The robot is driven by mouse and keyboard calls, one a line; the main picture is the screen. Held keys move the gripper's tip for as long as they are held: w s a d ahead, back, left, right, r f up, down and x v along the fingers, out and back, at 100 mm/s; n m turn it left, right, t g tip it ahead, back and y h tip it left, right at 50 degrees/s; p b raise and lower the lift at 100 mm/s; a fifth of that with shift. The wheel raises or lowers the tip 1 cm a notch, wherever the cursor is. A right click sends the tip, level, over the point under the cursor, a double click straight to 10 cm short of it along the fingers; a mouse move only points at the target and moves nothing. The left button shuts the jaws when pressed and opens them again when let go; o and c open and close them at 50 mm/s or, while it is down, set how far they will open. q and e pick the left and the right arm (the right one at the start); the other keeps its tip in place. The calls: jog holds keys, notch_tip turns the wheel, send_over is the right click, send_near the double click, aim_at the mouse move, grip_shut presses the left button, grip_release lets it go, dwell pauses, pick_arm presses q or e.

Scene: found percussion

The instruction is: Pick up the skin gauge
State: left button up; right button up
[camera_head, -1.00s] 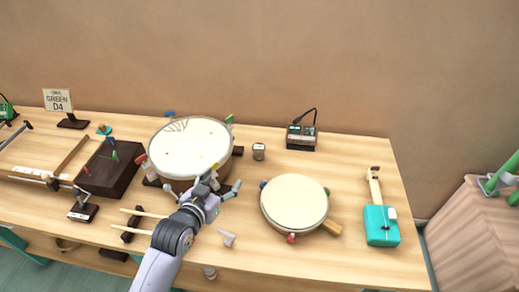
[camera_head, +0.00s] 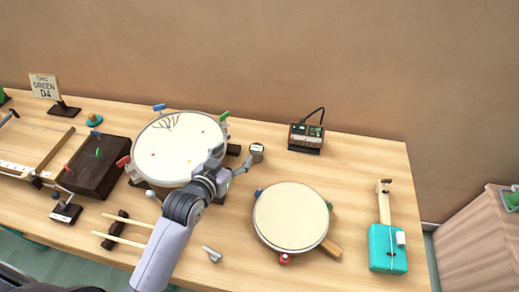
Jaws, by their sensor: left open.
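A small grey cylinder with a pale round top, which looks like the skin gauge (camera_head: 257,150), stands upright on the table just right of the large drum. My left gripper (camera_head: 232,161) is open. It reaches over the right edge of the large drum (camera_head: 178,150), with one finger beside the drum's rim and the other close to the gauge's lower left side. Whether that finger touches the gauge I cannot tell. My left wrist hides part of the drum's front right side. My right gripper is not in view.
A smaller round drum (camera_head: 291,217) lies to the right, with a teal box instrument (camera_head: 387,248) beyond it. A dark meter box (camera_head: 306,137) stands behind the gauge. A small grey T-shaped piece (camera_head: 212,254) and two sticks (camera_head: 125,230) lie in front.

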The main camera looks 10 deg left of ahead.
pick_arm(q)
jog(key=f+b, duration=0.1)
jog(key=f, duration=0.1)
jog(key=b, duration=0.8)
send_near(256, 148)
jog(key=x, duration=0.2)
jog(key=f+x, duration=0.1)
jog(key=x, duration=0.2)
jog(key=shift+s, duration=0.15)
jog(key=shift+w+d+p, duration=0.15)
jog(key=shift+w+p, duration=0.15)
jog(key=shift+w, duration=0.3)
jog(key=x, duration=0.4)
jog(key=shift+r, duration=0.2)
jog(key=shift+c, duration=0.4)
jog(key=c, duration=1.3)
jog(key=shift+w+r, duration=0.1)
jog(key=shift+c, duration=0.5)
